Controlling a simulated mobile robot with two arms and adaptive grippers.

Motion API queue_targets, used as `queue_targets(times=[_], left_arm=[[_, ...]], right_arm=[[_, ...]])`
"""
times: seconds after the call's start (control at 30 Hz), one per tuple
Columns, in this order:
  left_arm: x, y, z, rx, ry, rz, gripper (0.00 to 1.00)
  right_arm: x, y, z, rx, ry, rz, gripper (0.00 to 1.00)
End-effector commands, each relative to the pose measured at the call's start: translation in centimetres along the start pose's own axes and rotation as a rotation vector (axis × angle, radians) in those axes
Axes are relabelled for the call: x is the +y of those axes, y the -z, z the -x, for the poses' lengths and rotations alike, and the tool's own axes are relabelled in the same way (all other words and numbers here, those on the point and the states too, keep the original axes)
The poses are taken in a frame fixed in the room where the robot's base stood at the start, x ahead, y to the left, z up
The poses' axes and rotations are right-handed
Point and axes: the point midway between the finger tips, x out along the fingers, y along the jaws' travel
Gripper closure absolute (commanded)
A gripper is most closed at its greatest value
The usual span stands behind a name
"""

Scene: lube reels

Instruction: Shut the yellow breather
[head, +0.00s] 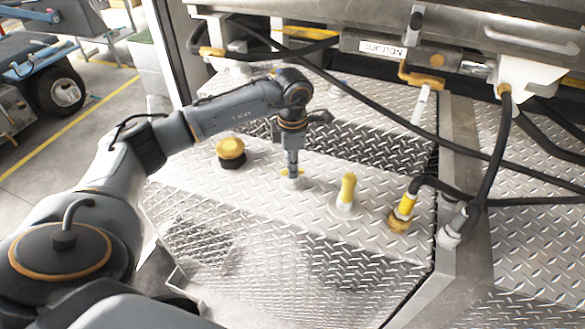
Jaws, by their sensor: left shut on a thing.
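My left gripper (292,170) points straight down at the diamond-plate tank top and is shut on a small yellow fitting, which I take to be the yellow breather (285,173). The gripper hides most of the breather; only a little yellow and its pale base show. I cannot tell from this view whether the breather is open or shut. My right gripper is not in view.
A round yellow cap (230,148) is left of the gripper. An upright yellow handle (347,188) and a yellow hose coupling (405,206) stand to its right. Black hoses (420,137) cross above right, below a "SUCTION" label (382,49). The front plate is clear.

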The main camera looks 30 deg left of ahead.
Motion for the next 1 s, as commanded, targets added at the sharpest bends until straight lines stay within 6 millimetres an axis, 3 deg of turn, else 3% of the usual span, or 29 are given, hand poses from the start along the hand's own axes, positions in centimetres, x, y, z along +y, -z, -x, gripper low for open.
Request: queue_targets(times=[0.23, 0.6, 0.83, 0.87, 0.9, 0.97, 1.0], left_arm=[[0.0, 0.0, -0.2, 0.0, 0.001, -0.035, 1.0], [0.0, 0.1, -0.2, 0.002, 0.001, -0.48, 1.0], [0.0, 0.1, 0.0, 0.002, 0.002, -0.499, 1.0], [0.0, 0.1, 0.0, 0.002, 0.002, -0.499, 0.82], [0.0, 0.1, 0.0, 0.002, 0.002, -0.499, 0.74], [0.0, 0.0, 0.0, 0.001, 0.002, -0.498, 0.62], [0.0, 0.0, 0.0, 0.001, 0.002, -0.498, 0.62]], right_arm=[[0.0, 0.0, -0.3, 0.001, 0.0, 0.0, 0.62], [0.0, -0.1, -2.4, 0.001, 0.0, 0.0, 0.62], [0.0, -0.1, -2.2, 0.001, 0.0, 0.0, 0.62], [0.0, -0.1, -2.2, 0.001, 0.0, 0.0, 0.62], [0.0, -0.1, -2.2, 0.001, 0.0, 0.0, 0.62], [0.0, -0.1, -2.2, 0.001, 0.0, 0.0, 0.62], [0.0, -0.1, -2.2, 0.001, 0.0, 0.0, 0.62]])
